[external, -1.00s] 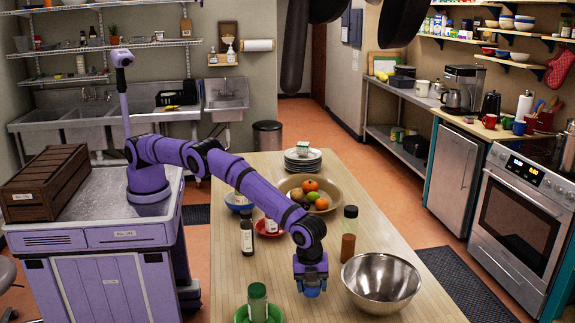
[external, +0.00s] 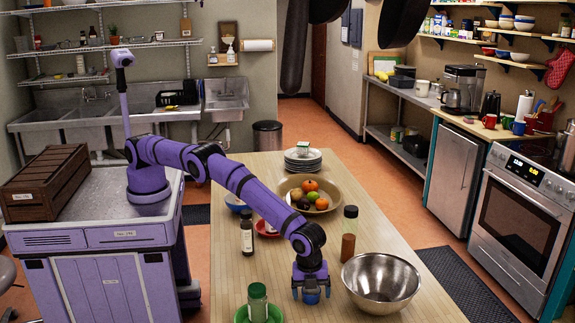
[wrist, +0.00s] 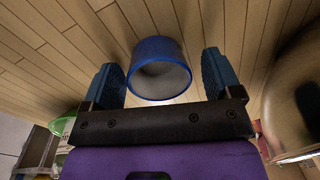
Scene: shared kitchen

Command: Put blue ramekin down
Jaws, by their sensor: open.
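The blue ramekin (external: 311,298) is on the wooden table, under my gripper (external: 311,291), left of the steel bowl. In the wrist view the ramekin (wrist: 160,82) is between the two spread fingers, with a visible gap on each side. Its blue rim and pale inside face the camera, and it looks empty. My gripper is open and not closed on it. In the external view the fingers stand either side of the ramekin and partly hide its upper part.
A steel bowl (external: 381,284) stands close on the right. A green plate with a green-topped jar (external: 257,301) is on the left. A brown-filled bottle (external: 348,245), a dark bottle (external: 247,235) and a fruit bowl (external: 334,190) stand farther back. Bare tabletop surrounds the ramekin.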

